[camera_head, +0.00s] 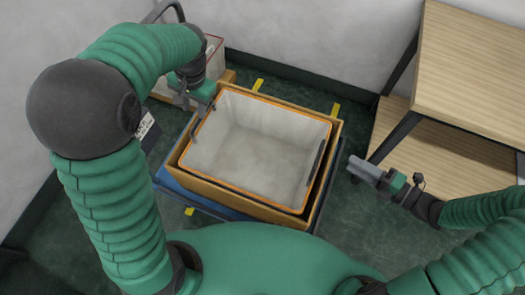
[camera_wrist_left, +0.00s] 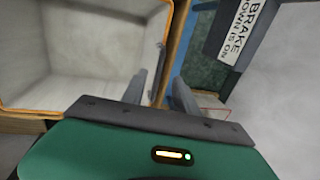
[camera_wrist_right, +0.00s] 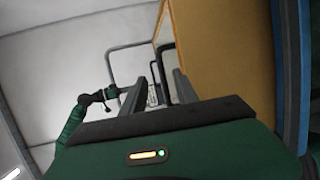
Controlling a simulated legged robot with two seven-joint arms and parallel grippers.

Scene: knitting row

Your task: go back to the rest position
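A pale, empty bin (camera_head: 262,140) with an orange rim sits inside a tan box (camera_head: 240,205) on a blue wheeled base (camera_head: 172,186). My left gripper (camera_head: 193,103) is above the bin's left rim, near its upper-left corner. In the left wrist view its two fingers (camera_wrist_left: 160,92) are apart, with the tan box edge (camera_wrist_left: 178,40) seen beyond the gap. I cannot tell whether they touch the rim. My right gripper (camera_head: 358,168) is to the right of the bin, above the floor. In the right wrist view its fingers (camera_wrist_right: 157,92) are apart with nothing held between them.
A wooden shelf unit (camera_head: 475,70) stands at the right, with its dark leg near my right gripper. A second, red-rimmed container (camera_head: 213,52) stands behind my left gripper. Pale walls close off the back and left. Dark green floor (camera_head: 338,215) is clear right of the bin.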

